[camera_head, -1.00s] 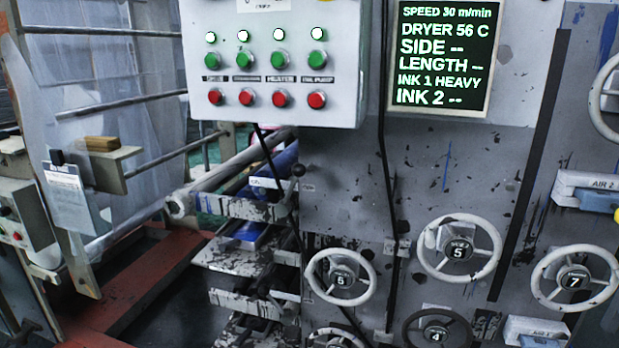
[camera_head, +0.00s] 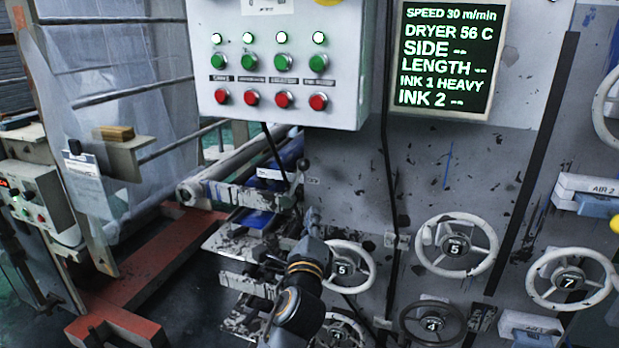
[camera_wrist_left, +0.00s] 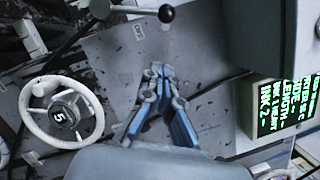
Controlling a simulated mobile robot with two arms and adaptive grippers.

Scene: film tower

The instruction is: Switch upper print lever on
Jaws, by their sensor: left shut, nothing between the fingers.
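A lever with a black ball knob (camera_head: 303,164), which I take for the upper print lever, sticks up at the left edge of the grey machine panel. In the left wrist view a rod with a black knob (camera_wrist_left: 166,13) runs across the top, just beyond the fingertips. My left gripper (camera_head: 313,214) is below the knob in the head view, apart from it. In the left wrist view its blue-padded fingers (camera_wrist_left: 158,70) are shut with nothing between them. My right gripper is in neither current view.
A white control box (camera_head: 280,75) with green and red buttons hangs above the lever. A dark display (camera_head: 448,55) is to its right. White handwheels (camera_head: 456,246) stick out of the panel; one (camera_head: 347,268) is beside my left arm. Rollers and a red frame lie left.

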